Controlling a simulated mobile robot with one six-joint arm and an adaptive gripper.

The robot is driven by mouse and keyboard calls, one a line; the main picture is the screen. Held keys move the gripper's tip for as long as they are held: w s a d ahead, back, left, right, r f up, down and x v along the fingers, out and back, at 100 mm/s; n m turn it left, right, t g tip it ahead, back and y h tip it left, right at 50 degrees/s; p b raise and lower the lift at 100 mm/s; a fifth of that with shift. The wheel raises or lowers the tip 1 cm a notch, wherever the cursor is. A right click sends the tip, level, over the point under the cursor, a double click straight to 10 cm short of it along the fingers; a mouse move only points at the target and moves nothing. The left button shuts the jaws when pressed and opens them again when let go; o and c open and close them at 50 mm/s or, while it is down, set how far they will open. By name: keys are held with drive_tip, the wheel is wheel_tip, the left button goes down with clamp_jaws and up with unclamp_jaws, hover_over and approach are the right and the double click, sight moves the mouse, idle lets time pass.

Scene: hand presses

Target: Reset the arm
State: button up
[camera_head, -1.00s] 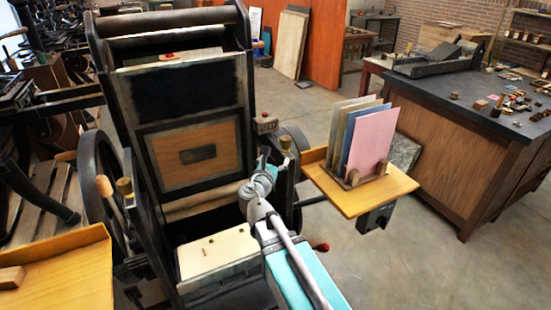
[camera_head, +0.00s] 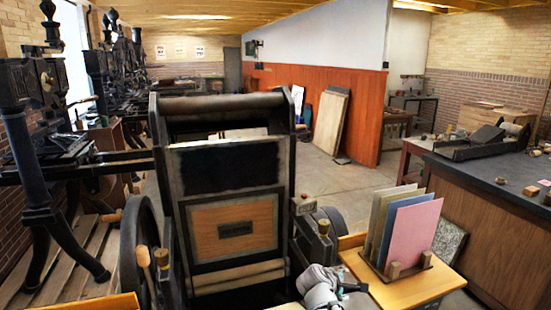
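The grey end joints of my arm show at the bottom centre of the head view, in front of the press and left of the card rack. A small dark part beside them looks like my gripper (camera_head: 351,288). It is too small and partly cut off to show whether its fingers are open or shut. I see nothing held there.
A wooden side shelf (camera_head: 408,290) at right carries a rack of coloured cards (camera_head: 413,232), close to my arm. A dark-topped counter (camera_head: 490,180) stands farther right. Another press (camera_head: 40,150) stands at left. Open floor (camera_head: 345,180) lies behind the shelf.

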drive_tip(key=s+a+f+m+g+y+p, duration=0.1)
drive_tip(key=s+a+f+m+g+y, duration=0.1)
drive_tip(key=m, duration=0.5)
drive_tip(key=s+a+f+m+g+y+p, duration=0.1)
drive_tip(key=s+f+m+g+y, duration=0.2)
drive_tip(key=s, duration=0.6)
drive_tip(key=shift+s+a+f+m+g+y, duration=0.2)
drive_tip(key=shift+a+m+g+y, duration=0.2)
drive_tip(key=shift+m+g+y, duration=0.95)
drive_tip(key=shift+m+t, duration=0.35)
drive_tip(key=shift+m, duration=0.2)
drive_tip(key=c, duration=0.5)
drive_tip(key=shift+a, duration=0.15)
